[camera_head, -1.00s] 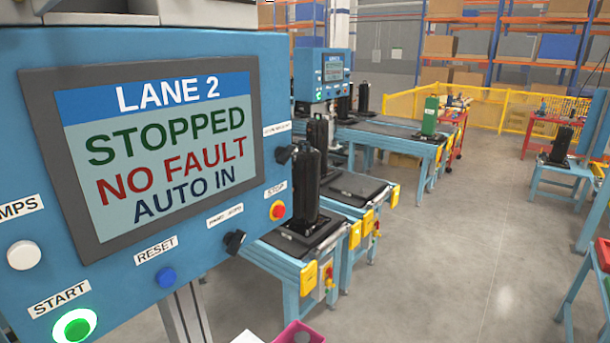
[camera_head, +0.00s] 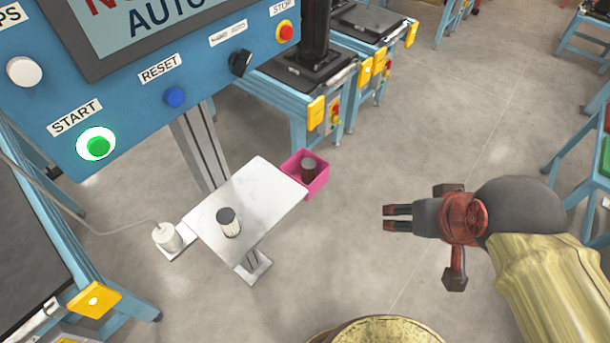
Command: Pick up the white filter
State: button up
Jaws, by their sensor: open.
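The white filter (camera_head: 231,230), a small upright cylinder with a dark cap and a whitish side, stands on a small pale metal shelf (camera_head: 268,190). My gripper (camera_head: 385,218) is open and empty, pointing left. In the picture it is well to the right of the shelf and apart from the filter. A second small cylinder, dark and brownish (camera_head: 309,173), stands in a pink bin (camera_head: 321,184) at the shelf's upper right corner.
A blue control panel (camera_head: 130,110) with buttons rises above the shelf on a post. A white corded cylinder (camera_head: 168,237) sits on a small plate left of the shelf. Conveyor tables stand behind and at left. Floor between gripper and bin is clear.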

aim_at(226, 216)
jog(key=u, duration=1.5)
